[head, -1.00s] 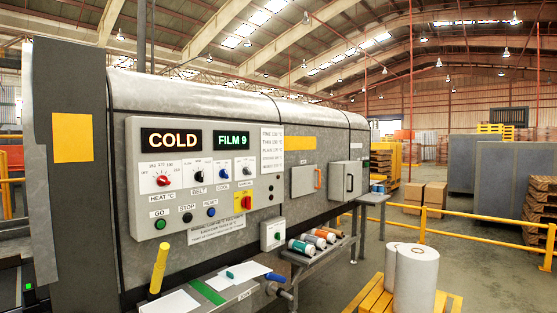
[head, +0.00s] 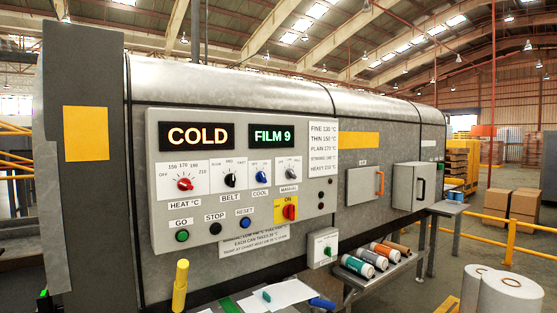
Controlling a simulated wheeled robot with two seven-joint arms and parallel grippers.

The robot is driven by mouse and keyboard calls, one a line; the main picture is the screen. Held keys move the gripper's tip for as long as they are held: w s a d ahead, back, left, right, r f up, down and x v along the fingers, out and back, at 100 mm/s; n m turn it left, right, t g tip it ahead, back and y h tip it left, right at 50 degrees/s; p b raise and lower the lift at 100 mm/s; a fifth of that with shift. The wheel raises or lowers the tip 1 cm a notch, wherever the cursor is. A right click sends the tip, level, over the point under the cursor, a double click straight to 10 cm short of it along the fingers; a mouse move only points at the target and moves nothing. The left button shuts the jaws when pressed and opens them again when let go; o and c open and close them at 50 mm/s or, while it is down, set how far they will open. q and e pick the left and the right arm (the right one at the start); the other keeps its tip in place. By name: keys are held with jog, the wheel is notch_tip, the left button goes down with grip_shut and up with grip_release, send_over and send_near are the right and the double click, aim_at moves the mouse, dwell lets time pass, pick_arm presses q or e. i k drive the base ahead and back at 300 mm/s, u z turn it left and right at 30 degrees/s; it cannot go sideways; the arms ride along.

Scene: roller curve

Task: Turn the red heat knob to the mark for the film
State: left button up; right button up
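The red heat knob (head: 185,184) sits on a white dial plate marked OFF, 150, 170, 190 and 210, at the left of the grey control panel (head: 160,232). Its pointer is too small to read for certain. Above it one display (head: 194,136) reads COLD and another display (head: 271,135) reads FILM 9. A chart (head: 323,150) right of the displays lists FINE 130, THIN 150, PLAIN 170, STRONG and HEAVY with temperatures; the last two figures are hard to read. A notice (head: 255,243) below is partly covered by the panel. Neither gripper is in view.
A yellow post handle (head: 180,286) stands below. White rolls (head: 510,292) stand at lower right.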

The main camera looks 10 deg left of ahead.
aim_at(183, 183)
jog(key=u, duration=0.1)
jog(key=i, duration=0.1)
jog(key=k, duration=0.45)
jog(key=u, duration=0.55)
jog(key=i, duration=0.35)
jog(key=u, duration=0.05)
